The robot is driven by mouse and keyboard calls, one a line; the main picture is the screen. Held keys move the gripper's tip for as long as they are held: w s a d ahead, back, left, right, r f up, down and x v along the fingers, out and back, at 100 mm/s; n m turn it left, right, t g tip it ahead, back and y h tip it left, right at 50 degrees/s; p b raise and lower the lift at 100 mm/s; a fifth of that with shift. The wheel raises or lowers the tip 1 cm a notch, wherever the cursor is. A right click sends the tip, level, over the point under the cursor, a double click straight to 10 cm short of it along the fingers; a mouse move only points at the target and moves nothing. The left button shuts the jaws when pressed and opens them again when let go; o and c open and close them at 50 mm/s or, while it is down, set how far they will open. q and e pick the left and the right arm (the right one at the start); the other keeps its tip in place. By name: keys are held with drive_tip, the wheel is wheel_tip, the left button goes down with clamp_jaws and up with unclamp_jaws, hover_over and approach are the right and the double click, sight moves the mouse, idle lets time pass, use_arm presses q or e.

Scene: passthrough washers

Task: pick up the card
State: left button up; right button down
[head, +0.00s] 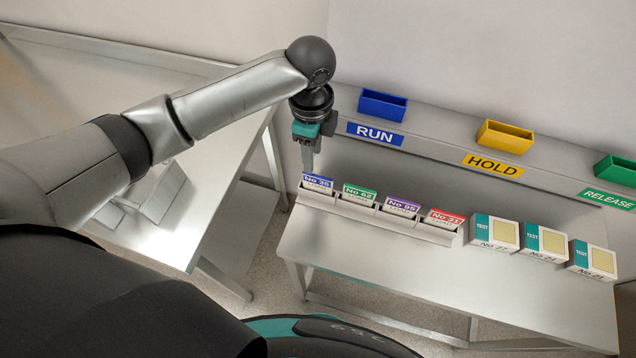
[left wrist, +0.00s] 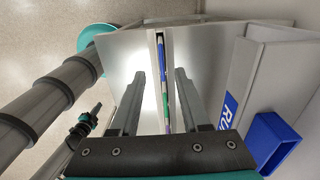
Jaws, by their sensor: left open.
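Cards stand in a grey slotted rack (head: 430,232) on the steel table: blue No 35 (head: 318,183), green No 62 (head: 359,193), purple No 95 (head: 402,205) and red No 31 (head: 444,216). My left gripper (head: 308,168) is open and points down over the rack's left end, above and just behind the blue card. In the left wrist view the row of cards (left wrist: 162,75) shows edge-on between its two fingers, which hold nothing. What seems to be my right gripper (left wrist: 84,124) is small and dark in the left wrist view; its fingers are unclear.
Blue RUN (head: 383,106), yellow HOLD (head: 505,138) and green RELEASE (head: 616,171) bins sit on the raised ledge behind. Several TEST boxes (head: 493,233) stand right of the rack. The table front (head: 400,268) is clear. Another steel table (head: 200,210) stands at left.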

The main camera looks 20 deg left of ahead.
sight(317, 176)
use_arm(q)
wheel_tip(317, 176, down, 3)
drive_tip(key=shift+d+f, duration=0.1)
drive_tip(key=shift+f, duration=0.35)
drive_tip(key=f, duration=0.5)
drive_tip(key=shift+d+b, duration=0.3)
drive_tip(key=shift+d, duration=0.1)
use_arm(e)
drive_tip(key=shift+w+f, duration=0.3)
drive_tip(key=shift+w, duration=0.45)
use_arm(q)
clamp_jaws()
use_arm(e)
drive_tip(key=shift+s, duration=0.1)
